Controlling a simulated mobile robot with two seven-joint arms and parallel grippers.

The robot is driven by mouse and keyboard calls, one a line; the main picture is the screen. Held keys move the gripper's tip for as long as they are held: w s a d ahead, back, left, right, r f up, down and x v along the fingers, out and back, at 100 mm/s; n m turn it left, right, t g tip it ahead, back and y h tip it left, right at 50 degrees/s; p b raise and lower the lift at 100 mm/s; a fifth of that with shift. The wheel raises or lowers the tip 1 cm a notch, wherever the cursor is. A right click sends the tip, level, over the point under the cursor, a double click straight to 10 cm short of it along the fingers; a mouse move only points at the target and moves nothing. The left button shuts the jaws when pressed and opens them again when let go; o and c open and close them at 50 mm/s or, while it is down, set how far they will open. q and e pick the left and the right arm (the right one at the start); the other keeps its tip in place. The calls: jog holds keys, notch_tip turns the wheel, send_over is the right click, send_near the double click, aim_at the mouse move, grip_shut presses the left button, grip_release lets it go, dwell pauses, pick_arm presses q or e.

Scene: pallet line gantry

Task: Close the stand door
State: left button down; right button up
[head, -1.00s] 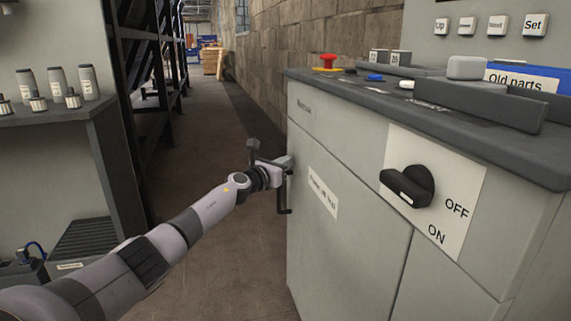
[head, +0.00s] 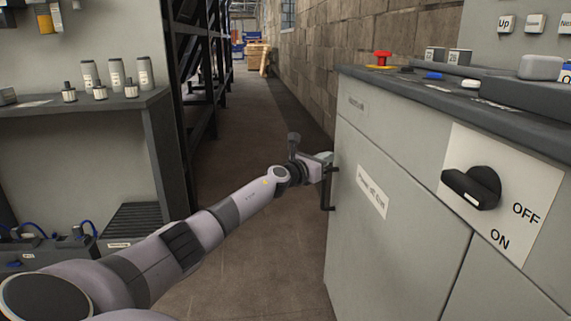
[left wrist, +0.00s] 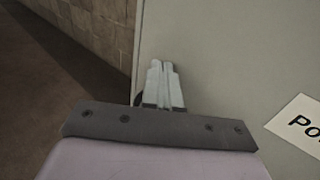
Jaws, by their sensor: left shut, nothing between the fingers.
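The stand door (head: 395,235) is the grey front panel with a white label (head: 372,192), left of the rotary switch. It looks about flush with the stand, and I see no clear gap along its seam. Its dark handle (head: 330,190) is at the far left edge. My left gripper (head: 326,158) is at that edge by the upper part of the handle. In the left wrist view, my left gripper (left wrist: 163,68) has its fingers together and empty, in front of the door panel (left wrist: 225,60); contact is unclear. My right gripper is out of view.
The stand's dark top (head: 450,105) carries a red button (head: 381,58) and small parts. A black rotary switch (head: 472,187) juts from the front. A side bench (head: 90,112) with small bottles stands at left. The aisle floor (head: 255,220) between is clear.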

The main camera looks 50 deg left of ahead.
pick_arm(q)
jog(key=s+a, duration=0.6)
jog(key=s, duration=0.3)
jog(key=shift+s+a+f, duration=0.2)
jog(key=shift+s+a, duration=0.1)
jog(key=shift+a, duration=0.1)
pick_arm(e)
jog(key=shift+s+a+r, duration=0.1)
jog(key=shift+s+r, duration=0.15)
